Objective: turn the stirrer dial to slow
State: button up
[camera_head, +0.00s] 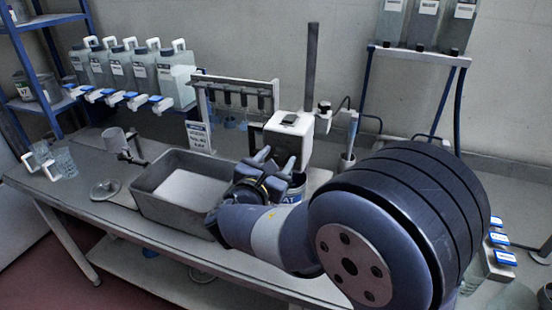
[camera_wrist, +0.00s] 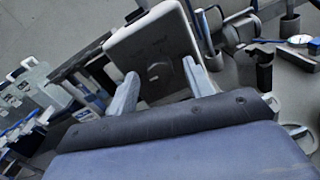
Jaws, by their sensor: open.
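The stirrer (camera_head: 290,124) is a white box with a dark front, standing by a tall dark post. In the wrist view its dark grey face with a white rim (camera_wrist: 152,38) fills the upper middle. A round dark dial (camera_wrist: 158,70) sits low on that face; its marks and setting are too dark to read. My gripper (camera_head: 276,160) is open in front of the stirrer, and hides the lower front in the head view. In the wrist view my gripper (camera_wrist: 161,70) has one finger on each side of the dial, apart from it. I cannot tell the remaining depth.
Several tapped bottles (camera_head: 118,68) line the back left. A pale upright tool (camera_head: 350,135) stands right of the stirrer.

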jog(key=shift+c, duration=0.6)
jog(key=c, duration=0.8)
jog(key=shift+c, duration=0.2)
jog(key=shift+f+m+b, duration=0.15)
jog(key=shift+m+b, duration=0.15)
jog(key=shift+b, duration=0.4)
jog(key=shift+f+m+b, duration=0.1)
jog(key=shift+m+b, duration=0.5)
jog(key=shift+b, duration=0.4)
jog(key=m+b, duration=0.2)
jog(key=b, duration=0.2)
jog(key=shift+f+m, duration=0.1)
jog(key=shift+m, duration=0.2)
jog(key=m+b, duration=0.3)
jog(key=b, duration=0.2)
jog(key=shift+d, duration=0.1)
jog(key=m+b, duration=0.2)
jog(key=b, duration=0.1)
jog(key=m+b, duration=0.1)
jog(key=m, duration=0.1)
jog(key=shift+r+y+b, duration=0.25)
jog(key=shift+y+b, duration=0.05)
jog(key=shift+b, duration=0.05)
jog(key=shift+r, duration=0.1)
